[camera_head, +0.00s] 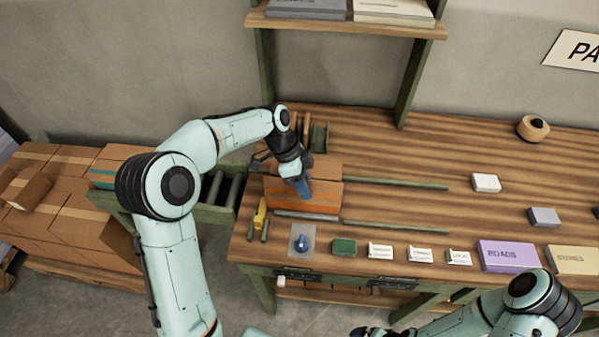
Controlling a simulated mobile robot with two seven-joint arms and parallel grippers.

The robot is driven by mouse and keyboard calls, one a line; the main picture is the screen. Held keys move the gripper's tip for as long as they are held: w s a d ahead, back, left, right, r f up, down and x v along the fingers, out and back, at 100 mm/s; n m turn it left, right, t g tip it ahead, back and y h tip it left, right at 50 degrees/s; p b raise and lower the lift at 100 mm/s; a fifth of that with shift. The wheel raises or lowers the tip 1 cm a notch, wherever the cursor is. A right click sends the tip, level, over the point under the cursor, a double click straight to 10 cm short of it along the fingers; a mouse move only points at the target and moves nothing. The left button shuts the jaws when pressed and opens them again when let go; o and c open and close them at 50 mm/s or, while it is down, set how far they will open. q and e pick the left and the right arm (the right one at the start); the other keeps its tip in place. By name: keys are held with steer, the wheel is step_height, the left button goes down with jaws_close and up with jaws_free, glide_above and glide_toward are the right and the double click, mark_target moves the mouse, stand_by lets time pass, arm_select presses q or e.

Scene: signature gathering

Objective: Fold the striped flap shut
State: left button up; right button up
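A brown cardboard box (328,201) stands on the left part of the wooden workbench. An orange stripe runs along its front face, which may be the striped flap; whether the flap is raised or flat is too small to tell. My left gripper (301,188) points down over the middle of the box, at or just above it. Blue shows at its fingertips, and I cannot tell whether that is the fingers or a held thing. The gripper hides part of the box. My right gripper (372,332) is partly cut off at the bottom edge, away from the box.
A row along the bench's (430,212) front holds a blue-handled stamp (300,243) on a pad, a green block (344,247), white cards (420,254) and a purple ROADS box (508,256). Green rails (395,182) run right.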

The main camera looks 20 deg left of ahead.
arm_select(q)
steer(key=v, duration=1.3)
steer(key=shift+f, duration=0.1)
